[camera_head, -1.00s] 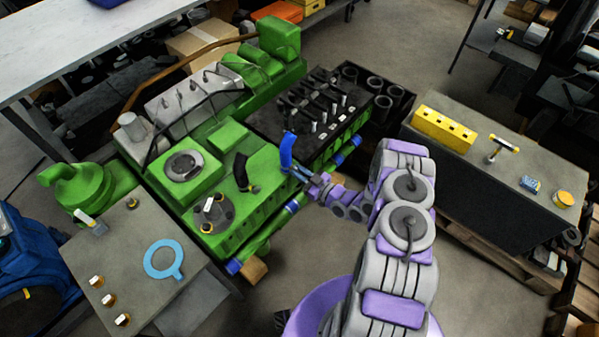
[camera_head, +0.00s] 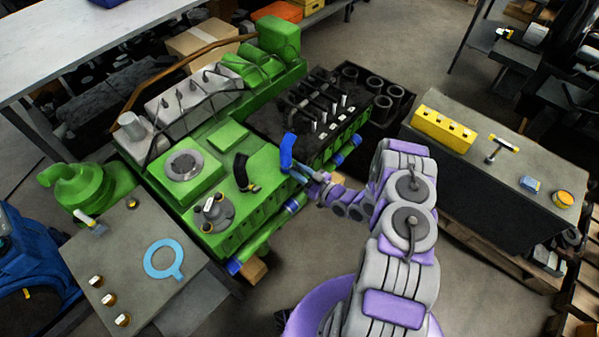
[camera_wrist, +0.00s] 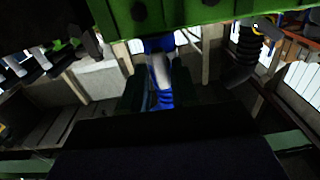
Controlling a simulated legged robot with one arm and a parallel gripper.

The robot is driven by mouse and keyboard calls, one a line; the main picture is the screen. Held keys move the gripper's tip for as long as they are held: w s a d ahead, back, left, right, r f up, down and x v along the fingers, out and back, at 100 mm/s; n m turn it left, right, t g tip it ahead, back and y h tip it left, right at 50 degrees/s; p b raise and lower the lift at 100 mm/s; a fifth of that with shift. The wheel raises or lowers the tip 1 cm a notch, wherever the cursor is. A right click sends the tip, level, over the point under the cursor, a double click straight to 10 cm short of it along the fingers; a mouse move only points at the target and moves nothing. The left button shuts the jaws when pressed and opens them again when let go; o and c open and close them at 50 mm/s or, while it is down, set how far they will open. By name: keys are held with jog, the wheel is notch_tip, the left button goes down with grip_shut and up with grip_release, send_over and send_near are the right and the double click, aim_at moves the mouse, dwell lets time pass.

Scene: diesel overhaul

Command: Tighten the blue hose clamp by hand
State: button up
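A blue elbow hose (camera_head: 287,152) stands upright at the near side of the green engine (camera_head: 262,170) in the head view. My gripper (camera_head: 296,174) is at the lower end of this hose, with its slim fingers close to it. I cannot make out a separate blue clamp there; the fingers and the hose end run together. Whether the fingers touch or grip anything is unclear. In the wrist view, a blue and grey part (camera_wrist: 162,75) hangs below a green engine edge (camera_wrist: 190,14), and a dark shape fills the bottom.
A black elbow hose (camera_head: 241,170) with a yellow band stands on the engine, left of my gripper. A grey bench (camera_head: 130,250) with a light-blue ring is at the left. A dark bench (camera_head: 470,180) with a yellow block is at the right. Clear floor lies in front.

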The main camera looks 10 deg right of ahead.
jog(key=shift+o, duration=1)
jog(key=shift+s+d, duration=0.1)
jog(key=p+v, duration=0.1)
jog(key=v, duration=1.6)
jog(key=shift+d+f, duration=0.1)
